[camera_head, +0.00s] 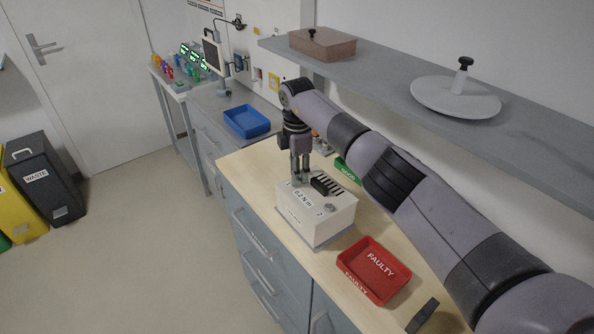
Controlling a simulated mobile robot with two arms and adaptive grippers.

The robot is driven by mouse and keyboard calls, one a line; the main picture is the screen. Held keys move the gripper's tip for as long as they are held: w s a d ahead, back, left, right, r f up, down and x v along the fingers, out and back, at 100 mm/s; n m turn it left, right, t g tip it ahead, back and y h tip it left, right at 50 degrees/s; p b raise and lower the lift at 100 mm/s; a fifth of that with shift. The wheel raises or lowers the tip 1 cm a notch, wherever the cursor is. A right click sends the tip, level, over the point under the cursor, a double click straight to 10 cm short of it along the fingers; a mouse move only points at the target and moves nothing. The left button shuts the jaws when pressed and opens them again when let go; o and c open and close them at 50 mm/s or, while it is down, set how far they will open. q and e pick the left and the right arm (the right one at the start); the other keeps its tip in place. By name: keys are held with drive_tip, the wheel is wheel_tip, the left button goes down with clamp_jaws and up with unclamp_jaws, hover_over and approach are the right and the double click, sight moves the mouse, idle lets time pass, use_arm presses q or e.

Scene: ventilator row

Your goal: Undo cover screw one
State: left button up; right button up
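A white box-shaped unit (297,222) stands on the wooden bench top, with "0.2 N m" and the numbers 1 and 2 printed on it. My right gripper (299,178) points straight down, with its fingertips at the top of the unit beside the number 1. The fingers are close together and hide cover screw one, so I cannot tell whether they grip it. A grey round part (330,208) shows near the number 2. A dark slotted part (324,184) is on the unit's top. My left gripper is out of view.
A green tray (347,171) is partly hidden behind my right arm. A blue tray (247,122) is at the back left. A grey shelf (390,85) runs above the bench.

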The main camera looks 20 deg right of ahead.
clamp_jaws()
